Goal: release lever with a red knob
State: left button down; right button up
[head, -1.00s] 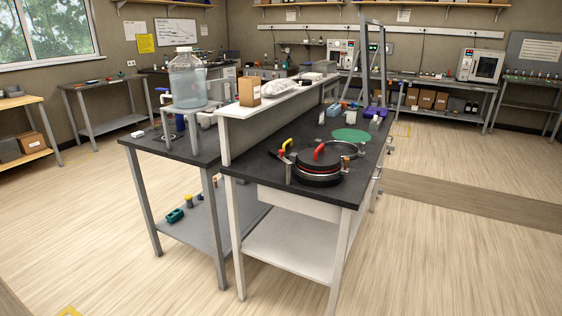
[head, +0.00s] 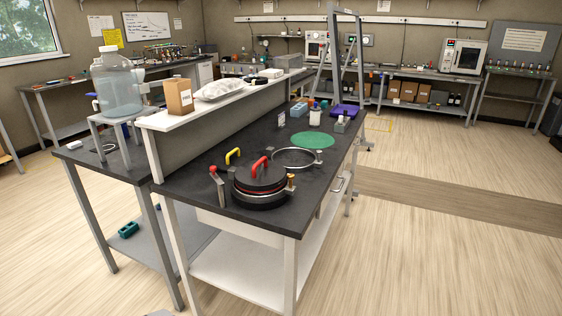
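The lever with a red knob (head: 213,171) stands up at the left side of a round black port (head: 261,201) on the dark bench top. The port has a black lid (head: 260,178) with a red arched handle (head: 261,166) and a thin red band below it. A small brass-coloured knob (head: 291,178) sits at the port's right side. A yellow handle (head: 233,156) shows just behind the port. Whether the lever is latched is too small to tell. Neither of my grippers is in view.
An open metal ring (head: 296,158) and a green disc (head: 313,141) lie behind the port on the bench (head: 200,199). A raised shelf (head: 175,118) with a brown box (head: 179,96) runs along the bench's left side. The floor (head: 430,250) at the right is clear.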

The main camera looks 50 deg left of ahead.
aim_at(217, 179)
jog(key=u, duration=0.3)
jog(key=i, duration=0.85)
jog(key=u, duration=0.7)
